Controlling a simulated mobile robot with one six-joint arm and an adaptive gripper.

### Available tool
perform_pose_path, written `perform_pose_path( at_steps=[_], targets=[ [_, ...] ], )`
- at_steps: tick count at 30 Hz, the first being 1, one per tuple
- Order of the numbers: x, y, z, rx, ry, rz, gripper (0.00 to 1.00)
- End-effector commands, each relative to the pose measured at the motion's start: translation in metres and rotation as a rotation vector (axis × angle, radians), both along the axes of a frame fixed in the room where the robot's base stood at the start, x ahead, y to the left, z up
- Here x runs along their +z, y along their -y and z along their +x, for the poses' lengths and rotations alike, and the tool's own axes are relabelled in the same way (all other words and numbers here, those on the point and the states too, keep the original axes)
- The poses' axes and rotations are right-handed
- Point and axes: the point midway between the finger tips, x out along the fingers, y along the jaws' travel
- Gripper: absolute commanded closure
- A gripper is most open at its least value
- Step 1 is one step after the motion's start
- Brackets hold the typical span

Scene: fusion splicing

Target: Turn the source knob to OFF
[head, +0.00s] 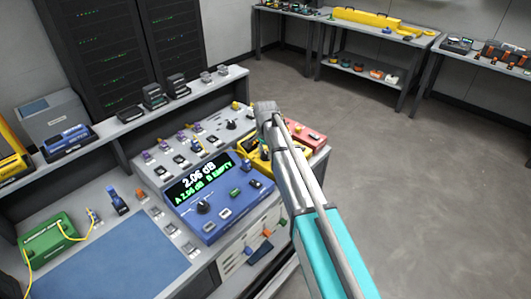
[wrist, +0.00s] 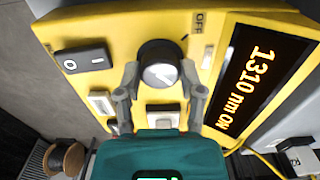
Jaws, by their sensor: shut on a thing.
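The source knob (wrist: 160,67) is a round black knob with a light grey face and a white pointer mark, on a yellow source unit (wrist: 120,24). My gripper (wrist: 165,80) has its two grey fingers on either side of the knob and is shut on it. A dark display (wrist: 258,75) on the unit reads "1310 nm ON" in orange. An "OFF" label (wrist: 199,22) is printed beside the knob. In the head view, the yellow unit (head: 247,148) is partly hidden behind my arm, and the knob and fingertips cannot be made out.
A black rocker switch (wrist: 84,59) marked O and I sits near the knob. A blue meter (head: 215,221) showing 2.06 dB stands left of the yellow unit, and a red box (head: 308,136) stands right of it. Open floor lies to the right.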

Motion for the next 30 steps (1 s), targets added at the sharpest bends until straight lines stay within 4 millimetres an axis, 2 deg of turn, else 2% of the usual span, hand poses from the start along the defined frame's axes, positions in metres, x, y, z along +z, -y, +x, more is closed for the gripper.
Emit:
perform_pose_path(
  at_steps=[14,20,30],
  targets=[
    [-0.0002,0.0,-0.0002,0.092,0.0,0.0,0.98],
    [-0.0002,-0.0001,-0.0003,0.22,0.0,0.0,0.98],
    [-0.0002,-0.0002,-0.0005,0.527,-0.001,-0.001,0.98]
  ],
)
